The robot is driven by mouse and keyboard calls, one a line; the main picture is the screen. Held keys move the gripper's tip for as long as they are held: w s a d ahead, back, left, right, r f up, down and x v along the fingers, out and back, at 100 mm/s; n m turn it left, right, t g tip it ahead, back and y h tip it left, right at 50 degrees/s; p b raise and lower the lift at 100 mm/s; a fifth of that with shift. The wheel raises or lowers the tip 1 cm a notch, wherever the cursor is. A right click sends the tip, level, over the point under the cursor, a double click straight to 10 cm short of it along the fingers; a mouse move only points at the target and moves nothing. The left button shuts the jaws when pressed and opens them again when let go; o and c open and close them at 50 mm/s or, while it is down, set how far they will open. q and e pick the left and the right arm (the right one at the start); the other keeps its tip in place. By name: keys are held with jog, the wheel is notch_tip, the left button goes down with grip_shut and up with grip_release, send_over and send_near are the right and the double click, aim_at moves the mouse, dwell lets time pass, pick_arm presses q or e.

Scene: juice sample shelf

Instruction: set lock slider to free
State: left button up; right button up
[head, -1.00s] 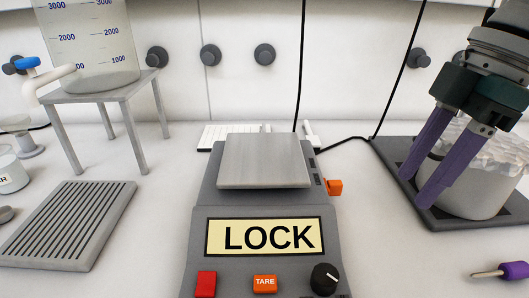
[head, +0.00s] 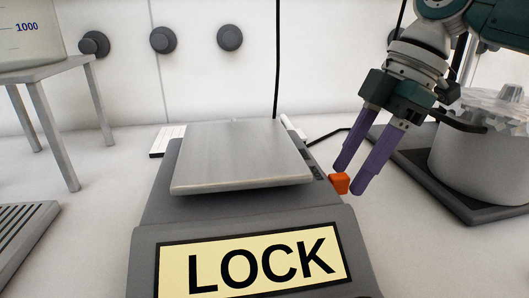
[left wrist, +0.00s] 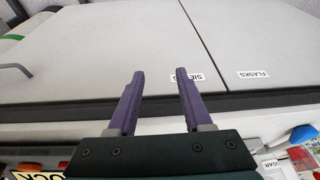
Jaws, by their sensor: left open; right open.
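The scale (head: 160,213) stands in the middle of the head view with a bare metal pan (head: 240,157). Its display (head: 252,262) reads LOCK. The orange lock slider (head: 340,183) sticks out of the scale's right side. My right gripper (head: 352,180) is open, its purple fingers pointing down at the slider. The slider shows between the fingertips; whether they touch it I cannot tell. My left gripper (left wrist: 158,78) is open and empty in the left wrist view, away from the scale, in front of grey panels.
A white container with a clear lid (head: 475,160) stands on a dark base (head: 440,185) at the right. A grey stand (head: 62,75) holds a beaker (head: 28,35) at the left. A slotted tray (head: 22,235) lies at the left edge. Knobs (head: 163,40) line the back wall.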

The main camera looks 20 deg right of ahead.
jog(key=shift+w+a+f, duration=0.1)
jog(key=shift+a+f, duration=0.1)
jog(key=shift+f, duration=0.3)
jog(key=shift+c, duration=0.2)
grip_shut()
dwell(0.9)
